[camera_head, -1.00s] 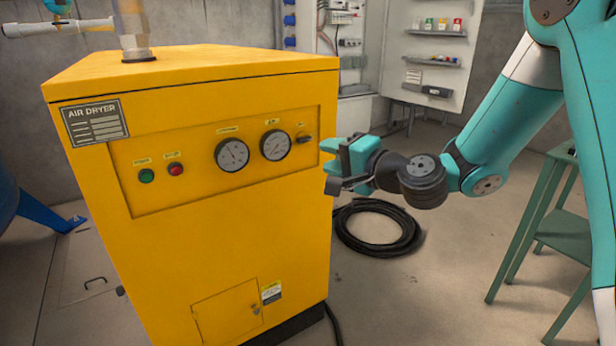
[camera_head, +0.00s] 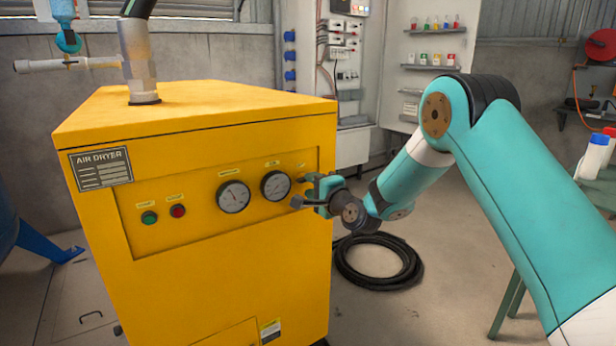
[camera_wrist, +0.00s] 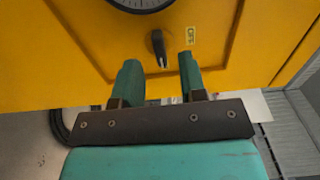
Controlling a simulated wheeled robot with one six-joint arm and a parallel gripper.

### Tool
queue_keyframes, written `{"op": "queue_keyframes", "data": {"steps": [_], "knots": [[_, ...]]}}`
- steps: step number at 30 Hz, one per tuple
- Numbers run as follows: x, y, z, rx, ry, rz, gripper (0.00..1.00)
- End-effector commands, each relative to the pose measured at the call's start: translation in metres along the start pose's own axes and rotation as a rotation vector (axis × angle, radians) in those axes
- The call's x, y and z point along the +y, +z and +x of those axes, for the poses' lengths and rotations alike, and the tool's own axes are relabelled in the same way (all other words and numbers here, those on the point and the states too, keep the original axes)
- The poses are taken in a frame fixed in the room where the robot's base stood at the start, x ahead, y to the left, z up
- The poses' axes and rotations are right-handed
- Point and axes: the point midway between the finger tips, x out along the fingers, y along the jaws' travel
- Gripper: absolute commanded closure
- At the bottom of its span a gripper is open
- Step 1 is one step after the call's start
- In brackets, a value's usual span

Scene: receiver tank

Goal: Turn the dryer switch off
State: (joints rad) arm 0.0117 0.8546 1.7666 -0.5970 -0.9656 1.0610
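The yellow air dryer (camera_head: 200,290) stands in the left and middle of the head view, with a recessed front panel. The small black dryer switch (camera_wrist: 158,48) shows in the wrist view, with its pale-marked end pointing down and a small label (camera_wrist: 191,36) beside it. My gripper (camera_head: 307,190) is at the right end of the panel in the head view and hides the switch there. In the wrist view my gripper (camera_wrist: 159,70) is open, its two teal fingers apart. The switch appears between the fingertips, with visible gaps on both sides; whether the fingertips reach its depth I cannot tell.
The panel also carries a green button (camera_head: 149,217), a red button (camera_head: 178,211) and two round gauges (camera_head: 233,197) left of my gripper. A coiled black hose (camera_head: 378,262) lies on the floor behind. Open floor lies right of the dryer.

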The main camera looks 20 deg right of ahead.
Motion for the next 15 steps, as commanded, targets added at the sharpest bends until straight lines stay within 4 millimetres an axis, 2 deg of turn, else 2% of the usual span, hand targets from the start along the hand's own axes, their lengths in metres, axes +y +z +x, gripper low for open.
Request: {"op": "queue_keyframes", "data": {"steps": [3, 6, 15], "knots": [[0.0, 0.001, 0.016, -0.002, 0.0, -0.001, 0.62], [0.0, 0.001, 0.024, -0.002, 0.0, -0.001, 0.62], [0.0, 0.0, 0.028, 0.0, 0.001, 0.001, 0.62]]}}
